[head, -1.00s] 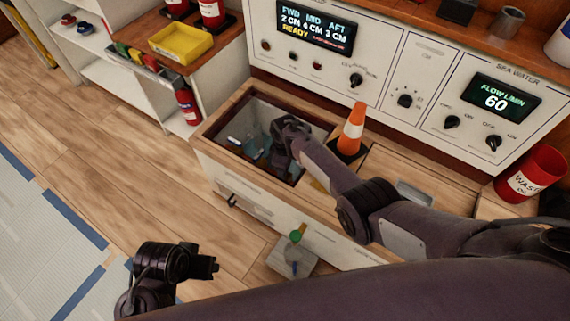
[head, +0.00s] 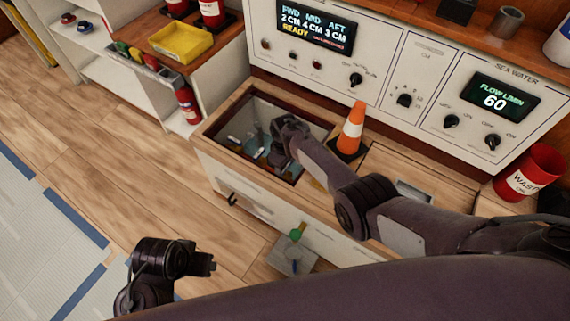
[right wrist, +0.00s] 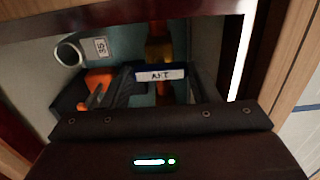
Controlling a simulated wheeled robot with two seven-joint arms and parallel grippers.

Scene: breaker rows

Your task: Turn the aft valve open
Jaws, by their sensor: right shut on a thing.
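My right arm reaches down into the open well of a white, wood-topped box. The right gripper (head: 280,156) is inside the well, its fingertips largely hidden by the hand. In the right wrist view, a white label reading AFT (right wrist: 160,75) marks the aft valve between the dark fingers. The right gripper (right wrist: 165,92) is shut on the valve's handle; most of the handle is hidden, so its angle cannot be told. My left gripper (head: 212,265) hangs over the floor at the lower left, away from the box; its jaws are unclear.
The well's wooden rim (head: 225,108) surrounds the right hand closely. An orange cone (head: 351,130) stands on the box top beside the forearm. A panel display (head: 316,25) reads FWD 2, MID 4, AFT 3 CM, READY. An orange part (right wrist: 98,82) lies left of the label in the wrist view.

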